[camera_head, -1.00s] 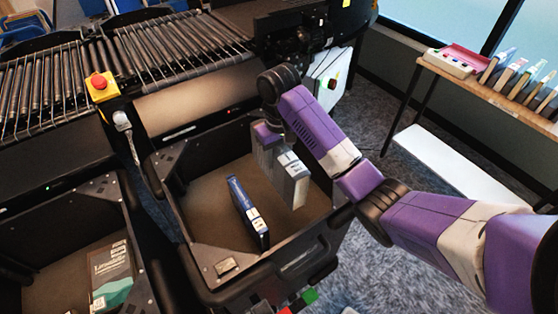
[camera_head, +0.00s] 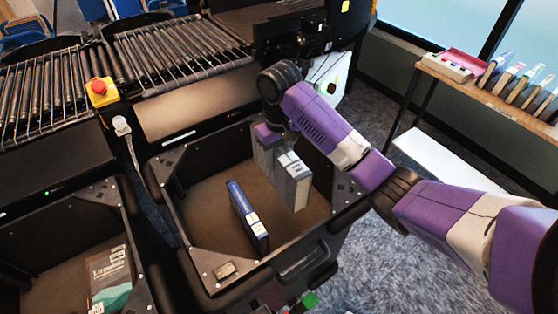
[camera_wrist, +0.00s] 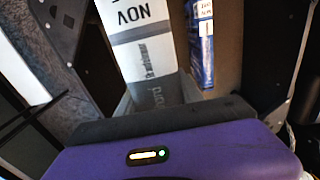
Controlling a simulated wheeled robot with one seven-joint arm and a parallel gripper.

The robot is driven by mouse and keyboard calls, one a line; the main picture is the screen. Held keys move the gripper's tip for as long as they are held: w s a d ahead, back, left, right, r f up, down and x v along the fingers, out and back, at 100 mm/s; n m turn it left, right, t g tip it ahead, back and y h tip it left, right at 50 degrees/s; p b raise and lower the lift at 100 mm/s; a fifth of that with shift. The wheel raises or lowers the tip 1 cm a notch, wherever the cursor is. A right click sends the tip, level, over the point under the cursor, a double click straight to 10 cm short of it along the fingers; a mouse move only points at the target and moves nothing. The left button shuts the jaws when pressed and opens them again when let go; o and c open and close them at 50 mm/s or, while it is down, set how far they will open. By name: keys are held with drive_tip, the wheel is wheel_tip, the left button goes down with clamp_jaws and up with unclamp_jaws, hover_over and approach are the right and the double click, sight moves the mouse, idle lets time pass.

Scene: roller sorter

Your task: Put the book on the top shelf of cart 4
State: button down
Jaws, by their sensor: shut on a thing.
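My gripper (camera_head: 268,136) is at the end of the purple arm, over the right-hand bin. It is shut on a grey book (camera_head: 292,182) with a white spine label, which hangs upright inside the bin's opening. I cannot tell which cart is cart 4.
The black bin (camera_head: 196,240) has thick walls around the held book. Another bin at the left holds a teal and black book (camera_head: 110,280). A roller conveyor (camera_head: 170,50) runs behind. At right, a wooden shelf (camera_head: 480,88) holds several upright books, with a white lower shelf (camera_head: 440,165).

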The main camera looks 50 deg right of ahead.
drive_tip(key=shift+d+r, duration=0.1)
drive_tip(key=shift+r, duration=2.8)
